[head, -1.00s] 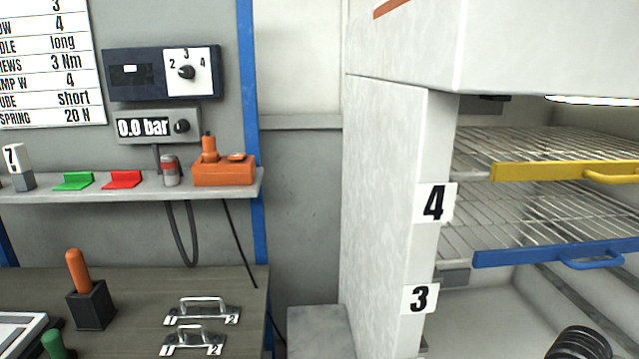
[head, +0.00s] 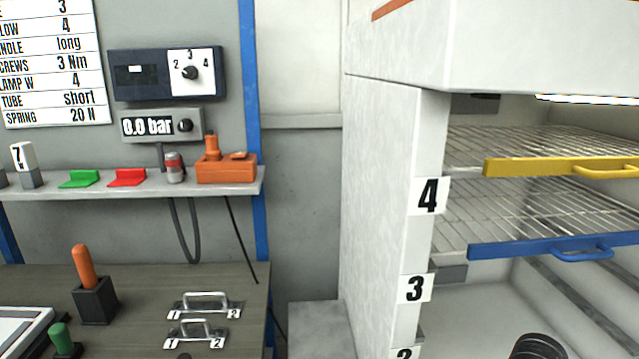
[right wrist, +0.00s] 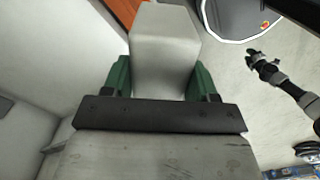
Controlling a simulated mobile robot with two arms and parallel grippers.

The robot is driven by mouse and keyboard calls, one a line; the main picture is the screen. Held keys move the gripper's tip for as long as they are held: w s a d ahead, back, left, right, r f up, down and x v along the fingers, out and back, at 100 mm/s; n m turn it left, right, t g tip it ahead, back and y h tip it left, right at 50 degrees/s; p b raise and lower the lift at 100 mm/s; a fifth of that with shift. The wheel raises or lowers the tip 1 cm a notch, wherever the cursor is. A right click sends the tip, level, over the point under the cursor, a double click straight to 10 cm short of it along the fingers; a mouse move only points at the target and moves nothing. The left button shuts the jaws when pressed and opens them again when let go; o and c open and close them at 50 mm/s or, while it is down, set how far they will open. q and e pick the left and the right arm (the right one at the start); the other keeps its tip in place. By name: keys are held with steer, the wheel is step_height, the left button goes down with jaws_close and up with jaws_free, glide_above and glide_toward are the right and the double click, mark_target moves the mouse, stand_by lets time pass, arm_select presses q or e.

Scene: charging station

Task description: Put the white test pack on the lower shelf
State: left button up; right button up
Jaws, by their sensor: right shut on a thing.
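The lower shelf is a wire rack with a blue front bar (head: 500,249) and handle, inside the open white cabinet on the right of the head view. My right gripper (right wrist: 165,85), seen in the right wrist view, has green fingers shut on a pale block, which appears to be the white test pack (right wrist: 165,50). The pack sticks out beyond the fingertips. The gripper and the pack are not visible in the head view, so their place relative to the shelf is unclear.
An upper rack with a yellow front bar (head: 530,167) is above the blue one. Left stands a workbench (head: 140,300) with metal handles and an orange-handled tool (head: 82,265). The visible rack surfaces look clear.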

steer(key=s+a+r+m, duration=0.2)
steer(key=a+m, duration=0.7)
steer(key=m, duration=0.2)
steer(key=shift+s+a+r, duration=0.2)
steer(key=shift+s, duration=0.05)
